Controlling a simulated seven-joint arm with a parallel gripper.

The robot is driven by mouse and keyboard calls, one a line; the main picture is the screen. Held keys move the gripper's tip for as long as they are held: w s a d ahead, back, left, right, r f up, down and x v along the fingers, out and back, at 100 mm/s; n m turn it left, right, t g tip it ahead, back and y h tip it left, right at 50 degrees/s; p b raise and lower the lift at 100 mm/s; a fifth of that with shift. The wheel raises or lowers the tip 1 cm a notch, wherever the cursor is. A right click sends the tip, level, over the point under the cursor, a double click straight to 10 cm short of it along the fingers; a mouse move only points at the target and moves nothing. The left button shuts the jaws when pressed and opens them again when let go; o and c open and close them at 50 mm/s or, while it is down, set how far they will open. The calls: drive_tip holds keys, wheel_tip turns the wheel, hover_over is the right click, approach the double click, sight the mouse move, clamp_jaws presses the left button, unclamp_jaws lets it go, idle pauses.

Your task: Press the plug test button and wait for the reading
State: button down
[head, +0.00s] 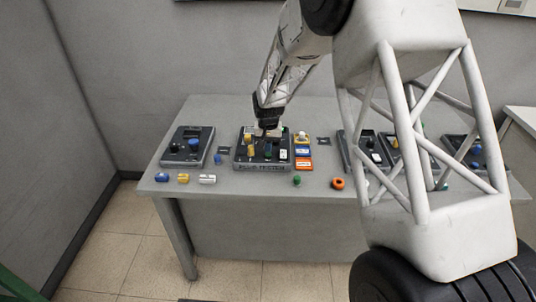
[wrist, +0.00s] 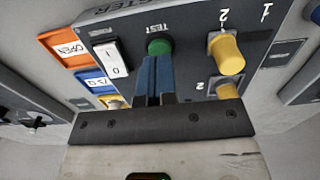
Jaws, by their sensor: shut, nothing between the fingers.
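The plug tester (head: 262,167) is a dark panel on the grey table, with its name on the front edge. My gripper (head: 270,130) reaches down over it from behind. In the wrist view the green button (wrist: 159,46) under the word TEST is right at the tips of my shut gripper (wrist: 155,60). The blue fingers hold nothing; I cannot tell whether they touch the button. A white rocker switch (wrist: 112,57) is left of the button. Yellow plugs (wrist: 227,52) stand in sockets to the right, marked 1 and 2. No reading can be made out.
Orange, blue and yellow tags, one an orange OPEN tag (wrist: 66,48), lie beside the tester. Another panel (head: 187,147) stands at left; more stand at right, partly behind my arm. Small parts, including an orange ring (head: 338,183), lie along the table's front.

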drive_tip(key=shift+f, duration=0.95)
idle(0.4)
drive_tip(key=shift+r, duration=3.2)
drive_tip(key=shift+r, duration=0.1)
